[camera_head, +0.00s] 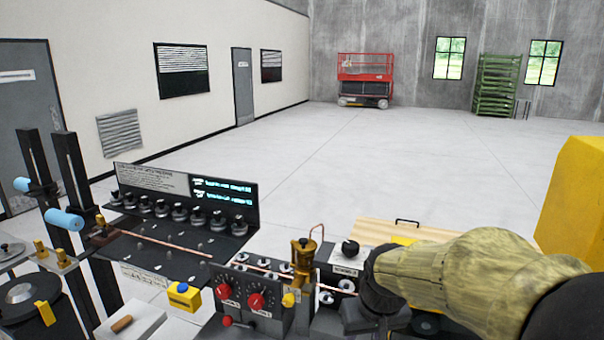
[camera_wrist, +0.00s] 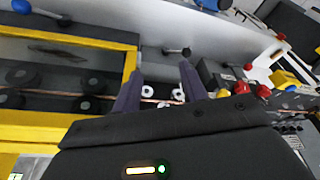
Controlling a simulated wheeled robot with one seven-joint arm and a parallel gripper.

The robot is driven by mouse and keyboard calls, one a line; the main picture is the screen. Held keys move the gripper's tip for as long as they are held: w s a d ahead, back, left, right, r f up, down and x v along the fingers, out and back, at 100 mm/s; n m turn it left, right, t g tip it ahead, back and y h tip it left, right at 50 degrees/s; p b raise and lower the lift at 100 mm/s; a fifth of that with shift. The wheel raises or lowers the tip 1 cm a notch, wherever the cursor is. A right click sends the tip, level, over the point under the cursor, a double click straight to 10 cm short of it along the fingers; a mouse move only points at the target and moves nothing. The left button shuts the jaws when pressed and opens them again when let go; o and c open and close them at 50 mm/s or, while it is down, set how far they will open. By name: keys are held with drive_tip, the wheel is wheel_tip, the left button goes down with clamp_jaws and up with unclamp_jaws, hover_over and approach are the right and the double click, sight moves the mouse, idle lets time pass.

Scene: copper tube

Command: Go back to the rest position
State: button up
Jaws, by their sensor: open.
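My gripper shows in the wrist view (camera_wrist: 163,88) with its two dark fingers apart and nothing held between them. Beyond the fingers, a thin copper tube (camera_wrist: 147,99) runs across the machine, past small white rollers. In the head view, my arm reaches in from the lower right, and its end is low beside the machine; the fingers are not visible there. The copper tube (camera_head: 165,241) lies along the bench from the left fixture towards the brass-coloured head (camera_head: 303,262). I cannot tell how far the fingers are from the tube.
A control box with red knobs (camera_head: 256,301) and a yellow box with a blue button (camera_head: 184,296) stand at the front. A black display panel (camera_head: 225,200) rises behind. A yellow cabinet (camera_head: 573,205) is at right.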

drive_tip(key=s+d+f+m, duration=0.1)
drive_tip(key=s+d+f, duration=0.2)
drive_tip(key=s+f, duration=0.5)
drive_tip(key=shift+s+d+f+m+g, duration=0.2)
drive_tip(key=shift+f+m+g, duration=0.1)
drive_tip(key=shift+f, duration=0.3)
idle(1.2)
